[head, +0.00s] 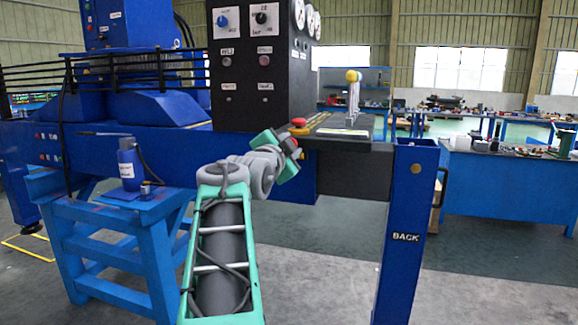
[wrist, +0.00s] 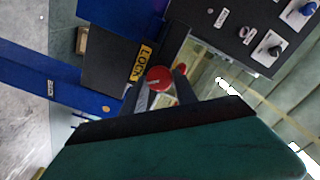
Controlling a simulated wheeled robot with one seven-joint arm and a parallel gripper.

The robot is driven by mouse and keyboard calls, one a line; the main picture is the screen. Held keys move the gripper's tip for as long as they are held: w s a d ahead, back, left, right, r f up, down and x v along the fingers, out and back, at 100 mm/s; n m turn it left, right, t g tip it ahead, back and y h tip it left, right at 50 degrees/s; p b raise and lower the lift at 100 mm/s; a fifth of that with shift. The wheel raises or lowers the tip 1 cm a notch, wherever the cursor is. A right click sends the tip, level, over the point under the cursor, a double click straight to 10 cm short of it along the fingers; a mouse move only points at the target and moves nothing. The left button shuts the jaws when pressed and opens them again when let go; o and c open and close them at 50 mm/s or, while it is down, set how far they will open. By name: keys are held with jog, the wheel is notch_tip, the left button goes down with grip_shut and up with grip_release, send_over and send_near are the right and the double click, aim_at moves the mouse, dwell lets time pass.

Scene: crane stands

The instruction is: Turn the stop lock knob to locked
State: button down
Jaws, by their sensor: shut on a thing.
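The red stop lock knob (wrist: 159,78) sits between my gripper's two fingers in the wrist view, beside a yellow "LOCK" label (wrist: 141,62). A short pale mark shows on the knob's face, but I cannot tell which setting it marks. My gripper (wrist: 158,84) is shut on the knob. In the head view the red knob (head: 299,122) shows just above my gripper (head: 292,141), at the left end of the dark console ledge (head: 345,133). The fingertips' contact is partly hidden there.
A black panel (head: 262,75) with a blue dial (head: 228,21) and a black dial (head: 265,17) rises behind the knob. Levers (head: 353,95) stand to the right on the ledge. A blue post (head: 408,225) marked "BACK" stands at right. A blue stand (head: 120,235) is at left.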

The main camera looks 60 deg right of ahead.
jog(key=shift+f+m+b, duration=0.2)
jog(key=shift+m+b, duration=3.5)
jog(key=shift+m, duration=0.1)
jog(key=c, duration=1)
grip_release()
jog(key=shift+r, duration=0.1)
jog(key=s+a, duration=0.1)
jog(key=a, duration=0.6)
jog(key=shift+s+a, duration=0.15)
jog(key=shift+a, duration=0.2)
